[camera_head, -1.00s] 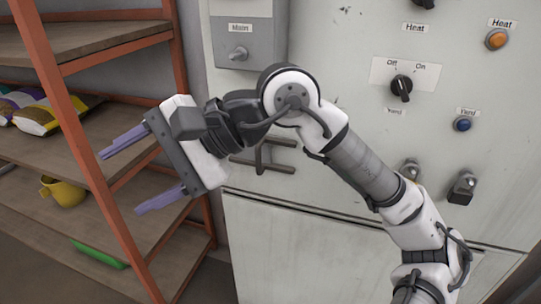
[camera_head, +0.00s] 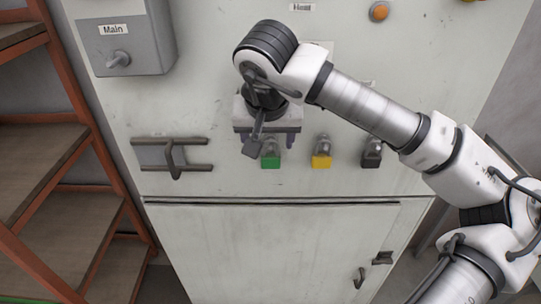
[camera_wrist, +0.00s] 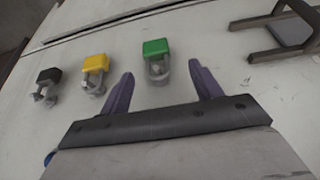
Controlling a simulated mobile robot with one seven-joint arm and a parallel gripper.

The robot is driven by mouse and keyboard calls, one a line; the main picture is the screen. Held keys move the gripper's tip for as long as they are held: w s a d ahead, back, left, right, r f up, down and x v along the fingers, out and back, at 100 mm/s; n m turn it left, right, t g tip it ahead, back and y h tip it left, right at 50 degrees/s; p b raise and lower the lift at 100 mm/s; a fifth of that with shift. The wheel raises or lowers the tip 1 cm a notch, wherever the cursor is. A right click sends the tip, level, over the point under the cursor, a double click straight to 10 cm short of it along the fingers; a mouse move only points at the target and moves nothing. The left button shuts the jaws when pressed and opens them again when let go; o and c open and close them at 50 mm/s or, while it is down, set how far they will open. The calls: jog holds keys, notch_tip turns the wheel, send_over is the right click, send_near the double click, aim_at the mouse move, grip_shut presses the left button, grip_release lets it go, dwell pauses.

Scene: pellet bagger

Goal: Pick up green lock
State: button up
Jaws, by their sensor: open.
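The green lock (camera_head: 270,161) hangs on the front of the pale cabinet, left of the yellow lock (camera_head: 322,161) and the black lock (camera_head: 371,158). In the wrist view the green lock (camera_wrist: 156,47) shows its green body and a grey metal shackle or fitting. My gripper (camera_wrist: 160,80) is open, its two purple fingers apart and pointing toward the cabinet. The green lock lies between the lines of the fingers, a little beyond the tips. In the head view my gripper (camera_head: 269,138) is just above the green lock, and its wrist partly hides the panel behind.
A dark handle (camera_head: 173,156) sticks out from the cabinet left of the green lock; it also shows at the right of the wrist view (camera_wrist: 280,35). A grey Main switch box (camera_head: 121,38) is at upper left. An orange-framed shelf (camera_head: 65,130) stands at left.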

aim_at(271, 156)
jog(key=shift+d+p+x, duration=0.15)
jog(key=shift+p+x, duration=0.45)
jog(key=shift+x, duration=1.15)
jog(key=shift+d+p+x, duration=0.1)
jog(key=shift+p+x, duration=0.45)
jog(key=shift+x, duration=1.15)
jog(key=shift+s, duration=0.1)
jog(key=shift+c, duration=0.3)
jog(key=c, duration=1)
